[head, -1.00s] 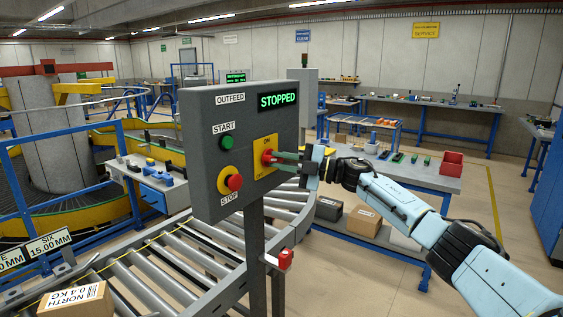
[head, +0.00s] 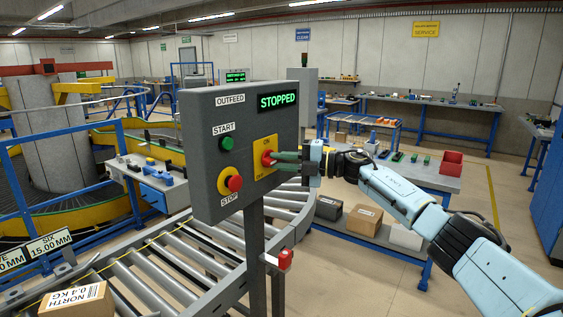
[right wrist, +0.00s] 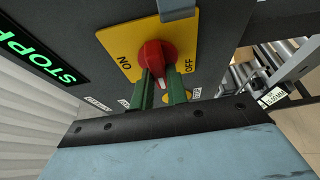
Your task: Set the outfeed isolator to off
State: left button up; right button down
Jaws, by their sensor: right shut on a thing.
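The outfeed isolator is a red rotary knob (head: 267,159) on a yellow plate (head: 262,144) on the grey outfeed panel (head: 204,150). My right gripper (head: 276,161) reaches it from the right and is shut on the knob. In the right wrist view the red knob (right wrist: 154,56) sits between the green fingertips (right wrist: 160,86). ON is printed on the plate (right wrist: 112,45) left of the knob and OFF right of it. The knob's pale mark points down between the fingers, on neither word. The display (head: 278,101) reads STOPPED. My left gripper is not in view.
A green start button (head: 226,143) and a red stop button (head: 234,183) sit on the panel left of the knob. A roller conveyor (head: 180,262) runs below, with a carton (head: 78,302) on it. A workbench (head: 425,178) stands behind my right arm.

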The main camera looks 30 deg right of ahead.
jog(key=c, duration=1.4)
grip_release()
jog(key=b+v, duration=0.3)
jog(key=v, duration=1)
jog(key=shift+s+d+r, duration=0.1)
jog(key=shift+s, duration=0.05)
